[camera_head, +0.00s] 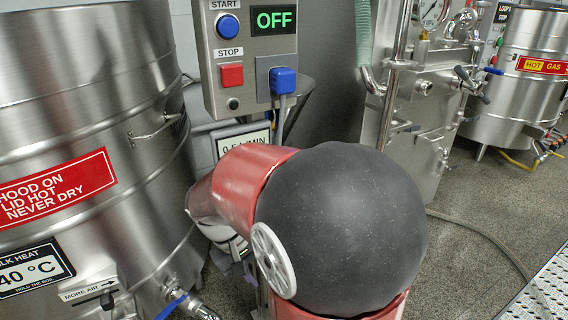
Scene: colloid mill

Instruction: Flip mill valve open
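A blue-handled valve (175,305) sits low at the left tank's foot, at the bottom edge of the view. Another blue lever end (493,70) shows at the right. I cannot tell which valve is the mill valve, and no valve label is readable. The mill's control panel (243,60) has a blue START button, a red STOP button and a display reading OFF. My red arm with its large dark joint covers the middle of the view. Greyish parts at the arm's far end (236,262) show beside the left tank; my gripper's fingers are hidden or unclear there.
The large steel tank (90,110) fills the left, close to my arm. A blue plug-like piece (284,80) is on the panel. A steel machine (425,110) with pipes stands behind, and another tank (530,80) stands far right. The floor (470,210) at right is open, crossed by a hose.

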